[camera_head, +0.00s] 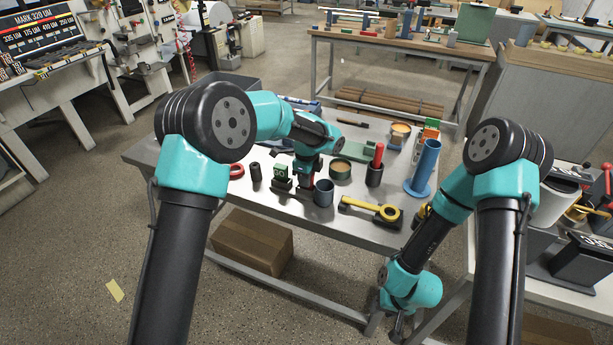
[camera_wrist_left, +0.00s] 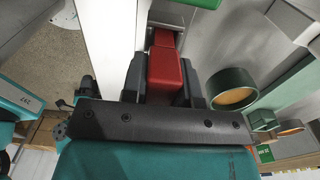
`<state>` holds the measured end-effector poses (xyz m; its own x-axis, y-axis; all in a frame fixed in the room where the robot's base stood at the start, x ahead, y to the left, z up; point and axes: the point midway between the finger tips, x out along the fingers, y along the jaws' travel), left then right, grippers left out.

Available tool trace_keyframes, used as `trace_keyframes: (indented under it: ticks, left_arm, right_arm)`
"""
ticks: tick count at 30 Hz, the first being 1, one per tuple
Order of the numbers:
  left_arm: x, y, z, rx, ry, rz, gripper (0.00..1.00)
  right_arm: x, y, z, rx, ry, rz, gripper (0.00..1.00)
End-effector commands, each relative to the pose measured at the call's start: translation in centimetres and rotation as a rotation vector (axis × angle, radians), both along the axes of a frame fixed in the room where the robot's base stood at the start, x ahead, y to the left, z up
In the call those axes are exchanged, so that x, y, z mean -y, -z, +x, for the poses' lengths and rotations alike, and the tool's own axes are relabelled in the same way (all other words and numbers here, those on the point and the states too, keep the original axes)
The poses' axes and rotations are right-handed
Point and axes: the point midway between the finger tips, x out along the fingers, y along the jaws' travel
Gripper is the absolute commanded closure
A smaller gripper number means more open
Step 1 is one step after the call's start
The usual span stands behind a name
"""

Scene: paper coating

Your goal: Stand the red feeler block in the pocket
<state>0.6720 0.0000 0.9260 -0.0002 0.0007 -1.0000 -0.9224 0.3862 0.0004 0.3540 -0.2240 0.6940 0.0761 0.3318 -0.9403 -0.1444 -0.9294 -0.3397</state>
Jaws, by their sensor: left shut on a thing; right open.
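My left gripper (camera_head: 305,177) is over the middle of the steel table, pointing down. In the left wrist view its dark fingers (camera_wrist_left: 163,82) are shut on the red feeler block (camera_wrist_left: 165,67). Only a little red of the block shows in the head view, between the fingers. The block's far end points at a grey surface; I cannot tell whether it touches. I cannot make out the pocket clearly. My right gripper (camera_head: 399,326) hangs low beside the table's front right corner, open and empty.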

Motion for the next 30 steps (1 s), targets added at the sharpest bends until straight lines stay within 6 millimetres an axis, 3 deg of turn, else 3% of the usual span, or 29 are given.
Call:
trace_keyframes:
  ticks: [14, 15, 24, 30]
  left_arm:
    - [0.0, 0.4, 0.0, 0.0, 0.0, 0.0, 0.96]
    - [0.0, 0.4, -0.01, 0.0, 0.0, 0.0, 0.71]
    - [0.0, 0.39, 0.0, 0.0, 0.0, 0.0, 0.43]
    - [0.0, 0.39, 0.0, 0.0, 0.0, 0.0, 0.43]
  right_arm:
    - [0.0, 0.0, 0.0, 0.0, 0.0, 0.0, 0.57]
    - [0.0, 0.0, 0.0, 0.0, 0.0, 0.0, 0.57]
    - [0.0, 0.0, 0.0, 0.0, 0.0, 0.0, 0.57]
    - [0.0, 0.0, 0.0, 0.0, 0.0, 0.0, 0.57]
